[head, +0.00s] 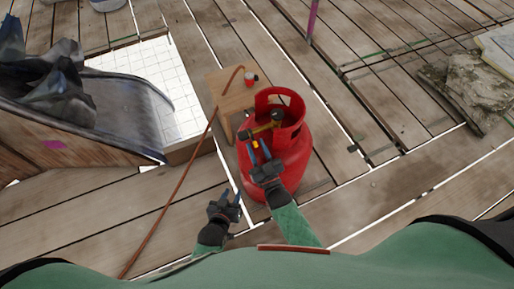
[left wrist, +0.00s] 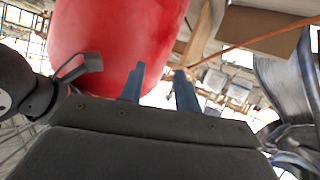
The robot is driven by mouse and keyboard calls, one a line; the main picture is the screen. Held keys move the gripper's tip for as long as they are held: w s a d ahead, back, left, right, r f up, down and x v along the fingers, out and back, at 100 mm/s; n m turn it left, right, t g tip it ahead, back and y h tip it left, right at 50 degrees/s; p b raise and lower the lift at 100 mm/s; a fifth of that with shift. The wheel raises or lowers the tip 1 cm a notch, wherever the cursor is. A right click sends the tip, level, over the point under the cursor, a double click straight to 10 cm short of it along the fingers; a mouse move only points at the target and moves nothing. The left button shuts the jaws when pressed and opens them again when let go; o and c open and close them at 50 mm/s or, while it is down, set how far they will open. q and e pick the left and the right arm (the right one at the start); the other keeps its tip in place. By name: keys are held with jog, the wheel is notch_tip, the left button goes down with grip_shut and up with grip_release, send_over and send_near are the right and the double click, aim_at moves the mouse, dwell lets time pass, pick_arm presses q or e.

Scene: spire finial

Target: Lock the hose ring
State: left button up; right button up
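The red gas cylinder (head: 291,172) stands upright, with an open collar (head: 291,102) on top. Inside the collar is a brass-coloured valve fitting (head: 265,128) with a dark knob (head: 277,117). I cannot make out a separate hose ring. My right gripper (head: 258,146) is at the collar's near side, its blue fingers apart, just below the fitting; whether it touches anything is unclear. My left gripper (head: 235,196) is low, left of the cylinder. In the left wrist view its two blue fingers (left wrist: 160,85) are apart with nothing between them, and the cylinder (left wrist: 115,40) is behind them.
An orange-brown hose (head: 178,188) runs from a wooden stool (head: 230,84) down to the floor at lower left. A small red and white item (head: 250,79) is on the stool. A slide-like metal chute (head: 125,95) is at left; stone slabs (head: 470,88) lie at right.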

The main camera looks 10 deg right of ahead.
jog(key=v, duration=0.7)
jog(key=shift+s+d+f, duration=0.15)
jog(key=shift+s+f, duration=0.05)
jog(key=shift+s, duration=0.15)
